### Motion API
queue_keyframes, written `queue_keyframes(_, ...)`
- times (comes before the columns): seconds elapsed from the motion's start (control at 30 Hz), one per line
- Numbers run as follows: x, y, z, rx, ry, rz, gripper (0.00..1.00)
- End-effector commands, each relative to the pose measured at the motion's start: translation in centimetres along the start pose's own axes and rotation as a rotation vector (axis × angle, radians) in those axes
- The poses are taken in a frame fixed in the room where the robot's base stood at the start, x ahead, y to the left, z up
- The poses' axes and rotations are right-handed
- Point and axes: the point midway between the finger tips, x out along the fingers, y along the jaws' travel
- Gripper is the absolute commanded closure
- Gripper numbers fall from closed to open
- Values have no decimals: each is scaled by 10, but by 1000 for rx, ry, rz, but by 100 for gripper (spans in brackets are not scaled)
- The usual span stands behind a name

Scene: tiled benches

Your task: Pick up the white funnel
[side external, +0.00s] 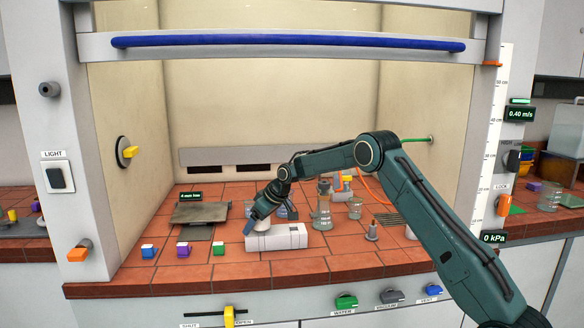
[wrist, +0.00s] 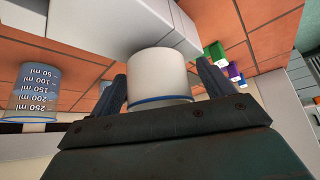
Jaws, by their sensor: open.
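My gripper (side external: 254,218) is low over the left end of a white block-shaped device (side external: 276,238) on the tiled bench. In the wrist view my gripper (wrist: 161,72) is open, with one dark finger on each side of a short white round piece (wrist: 158,70) with a blue band along its edge. This piece appears to be the white funnel, but its spout is hidden and I cannot confirm it. Gaps beside it are hard to judge. The white device (wrist: 95,25) lies beyond it.
A graduated beaker (wrist: 34,92) stands to the left in the wrist view. Small blue, purple and green blocks (side external: 183,249) lie front left, near a grey plate (side external: 200,212). The front tiles are clear.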

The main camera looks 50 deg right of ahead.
Motion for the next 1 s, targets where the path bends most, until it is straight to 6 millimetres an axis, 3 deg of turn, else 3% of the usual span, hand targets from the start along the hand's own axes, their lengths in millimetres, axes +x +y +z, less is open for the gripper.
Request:
queue_keyframes(0.2, 0, 0, 0, 0, 0, 0, 19)
queue_keyframes(0.47, 0, 0, 0, 0, 0, 0, 69)
queue_keyframes(1.0, -11, 0, -7, -1, 2, 1, 70)
